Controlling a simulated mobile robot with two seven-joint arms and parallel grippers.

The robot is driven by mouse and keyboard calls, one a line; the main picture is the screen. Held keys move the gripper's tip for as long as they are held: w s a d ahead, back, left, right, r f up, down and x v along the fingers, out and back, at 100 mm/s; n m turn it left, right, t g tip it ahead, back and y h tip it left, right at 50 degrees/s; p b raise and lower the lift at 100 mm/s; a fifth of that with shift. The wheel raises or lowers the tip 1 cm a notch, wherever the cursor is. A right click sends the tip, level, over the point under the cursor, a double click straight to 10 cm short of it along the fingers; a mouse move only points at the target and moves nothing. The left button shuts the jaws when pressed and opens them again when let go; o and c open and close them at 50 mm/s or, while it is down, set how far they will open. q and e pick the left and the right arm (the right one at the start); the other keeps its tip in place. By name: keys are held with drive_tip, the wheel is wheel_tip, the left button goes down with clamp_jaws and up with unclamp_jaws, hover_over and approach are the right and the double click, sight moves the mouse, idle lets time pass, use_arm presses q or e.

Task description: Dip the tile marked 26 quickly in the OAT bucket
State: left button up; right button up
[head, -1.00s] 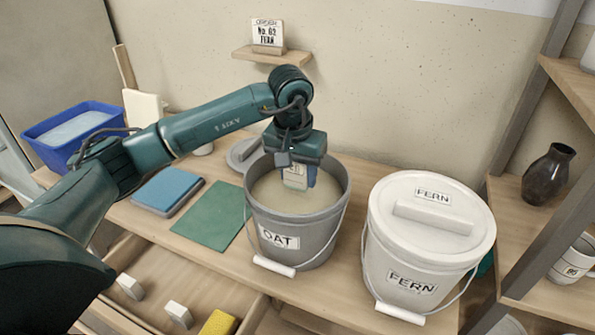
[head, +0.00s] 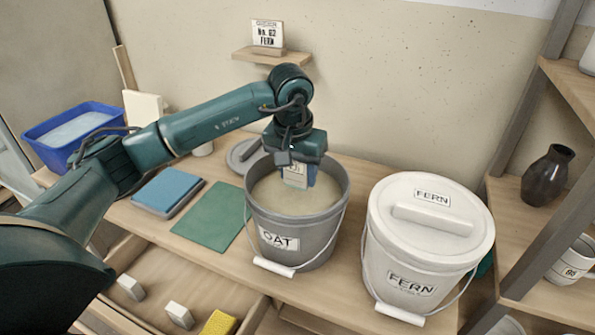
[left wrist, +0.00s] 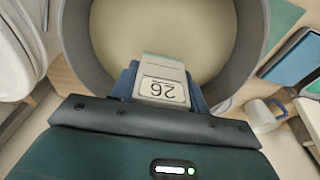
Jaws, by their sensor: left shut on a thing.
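The grey OAT bucket (head: 297,230) stands open on the bench, holding pale beige glaze (head: 285,199). My left gripper (head: 297,182) points down inside the bucket's mouth, shut on the tile marked 26 (head: 294,176). In the left wrist view the tile (left wrist: 163,80) sits between the blue fingers, its number facing the camera, over the glaze (left wrist: 150,30). I cannot tell whether the tile's lower edge touches the glaze. My right gripper is not in view.
A lidded white FERN bucket (head: 414,278) stands to the right. A grey lid (head: 243,156) lies behind the OAT bucket. A green mat (head: 208,217), a blue pad (head: 168,190) and a blue tub (head: 80,152) are to the left. An open drawer (head: 160,275) lies below.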

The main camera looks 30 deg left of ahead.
use_arm(q)
wheel_tip(320, 180, up, 7)
drive_tip(key=p, duration=0.4)
drive_tip(key=shift+r, duration=0.15)
idle(0.4)
